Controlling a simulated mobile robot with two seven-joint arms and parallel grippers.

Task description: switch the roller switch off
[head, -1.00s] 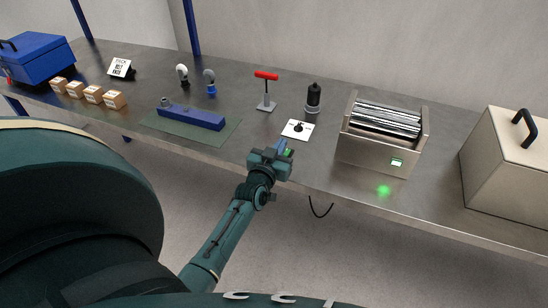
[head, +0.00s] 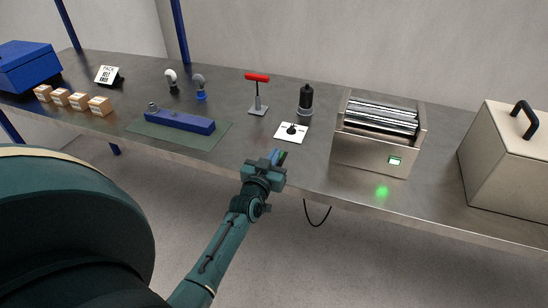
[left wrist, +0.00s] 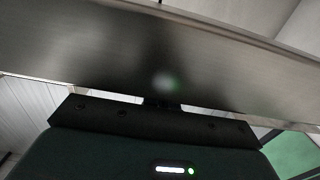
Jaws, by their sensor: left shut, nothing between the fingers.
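The steel roller machine (head: 361,152) stands on the table, with several silvery rollers (head: 381,116) in its open top. Its switch (head: 395,161) is a small rectangle lit green, low on the right of the front face. A green glow lies on the table top below it. My left gripper (head: 278,157) is at the table's front edge, left of the machine and apart from the switch. It is shut and empty. In the left wrist view, the gripper's dark body fills the bottom and its fingers (left wrist: 162,104) are hardly visible. My right gripper is out of view.
A white card with a black knob (head: 291,131) lies just beyond my left gripper. A red-handled stand (head: 257,95) and a dark bottle-like object (head: 305,100) stand behind. A beige box (head: 505,155) is at the right. The table front edge (head: 400,207) is bare below the machine.

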